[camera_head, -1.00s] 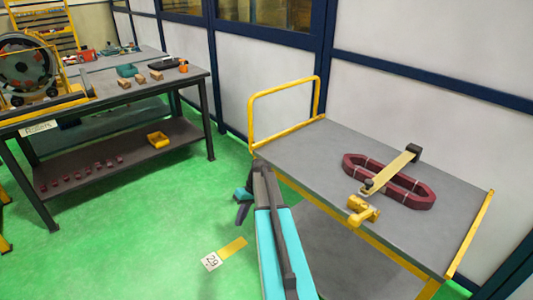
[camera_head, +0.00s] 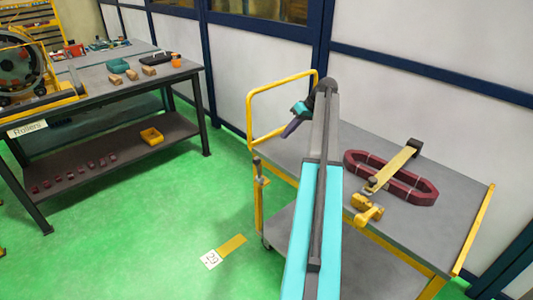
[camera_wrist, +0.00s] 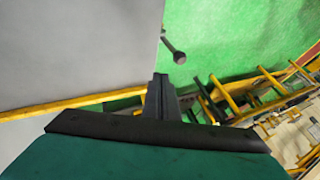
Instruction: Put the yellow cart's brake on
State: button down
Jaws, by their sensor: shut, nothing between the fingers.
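The yellow cart (camera_head: 355,140) has a grey top, a yellow frame and a yellow push handle (camera_head: 250,112) at its left end. A brake lever (camera_head: 259,181) with a dark knob stands roughly upright at the cart's near left corner. In the wrist view a dark round knob (camera_wrist: 177,55) on a short stem shows against the green floor, just ahead of my fingertips and apart from them. My gripper (camera_head: 290,130) is shut and empty, above the cart top beside the handle. Its dark fingers also show in the wrist view (camera_wrist: 160,80).
A dark red coil (camera_head: 415,190) with a tan bar and a yellow clamp (camera_head: 366,210) lie on the cart. A workbench (camera_head: 110,80) with tools stands at the left. Green floor (camera_head: 180,200) is clear between them. A wall rises behind the cart.

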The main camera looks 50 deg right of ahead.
jog(key=shift+s+d+f, duration=0.1)
jog(key=shift+s+f, duration=0.05)
jog(key=p+x, duration=0.2)
jog(key=x, duration=0.8)
jog(key=shift+w+a+f+p, duration=0.15)
jog(key=shift+w+a+p, duration=0.05)
jog(key=shift+a, duration=0.75)
jog(key=shift+w+a+f+p, duration=0.15)
jog(key=shift+w+a, duration=0.05)
jog(key=shift+a, duration=0.7)
